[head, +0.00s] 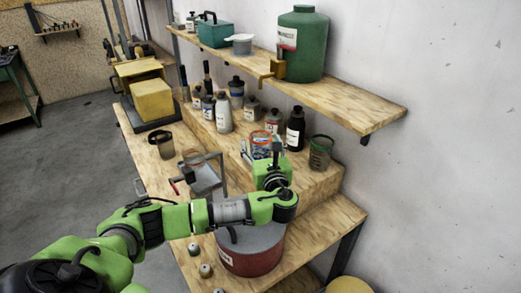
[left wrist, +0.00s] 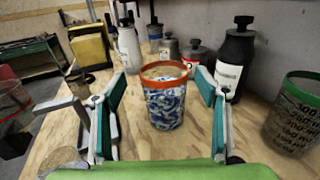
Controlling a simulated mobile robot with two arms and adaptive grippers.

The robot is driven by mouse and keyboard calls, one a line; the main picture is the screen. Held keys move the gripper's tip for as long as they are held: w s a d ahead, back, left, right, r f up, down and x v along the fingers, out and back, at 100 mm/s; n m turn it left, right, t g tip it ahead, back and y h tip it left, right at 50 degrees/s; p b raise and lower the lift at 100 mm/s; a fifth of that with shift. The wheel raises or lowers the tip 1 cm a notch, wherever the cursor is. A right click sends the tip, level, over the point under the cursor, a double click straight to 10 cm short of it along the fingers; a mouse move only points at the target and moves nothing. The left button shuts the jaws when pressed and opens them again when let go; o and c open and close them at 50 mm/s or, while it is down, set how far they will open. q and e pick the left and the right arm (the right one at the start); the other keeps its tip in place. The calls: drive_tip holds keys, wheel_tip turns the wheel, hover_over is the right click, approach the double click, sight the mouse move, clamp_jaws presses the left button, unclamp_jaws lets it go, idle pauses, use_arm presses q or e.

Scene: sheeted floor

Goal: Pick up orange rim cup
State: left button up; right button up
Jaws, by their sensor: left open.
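The orange rim cup (left wrist: 166,105), white with a blue pattern, stands upright on the wooden step in the left wrist view. It is partly hidden behind my gripper in the head view (head: 262,137). My left gripper (left wrist: 160,84) is open, with one finger on each side of the cup and visible gaps between the fingers and its walls. In the head view my left gripper (head: 264,156) is at the cup on the raised step. My right gripper is not in view.
A green-rimmed glass (head: 320,153) stands right of the cup. A black bottle (left wrist: 235,62) and several other bottles stand behind. A metal stand (head: 203,177) is on the left. A shelf (head: 340,103) hangs above; a red pot (head: 250,250) is below.

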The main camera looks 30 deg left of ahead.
sight(259, 132)
use_arm(q)
drive_tip(key=p+x, duration=0.1)
drive_tip(key=x, duration=0.2)
drive_tip(key=shift+w+d, duration=0.15)
drive_tip(key=shift+w, duration=0.1)
drive_tip(key=shift+w+a+f, duration=0.1)
drive_tip(key=shift+w+a, duration=0.35)
drive_tip(key=shift+w, duration=0.05)
drive_tip(key=shift+s, duration=0.1)
clamp_jaws()
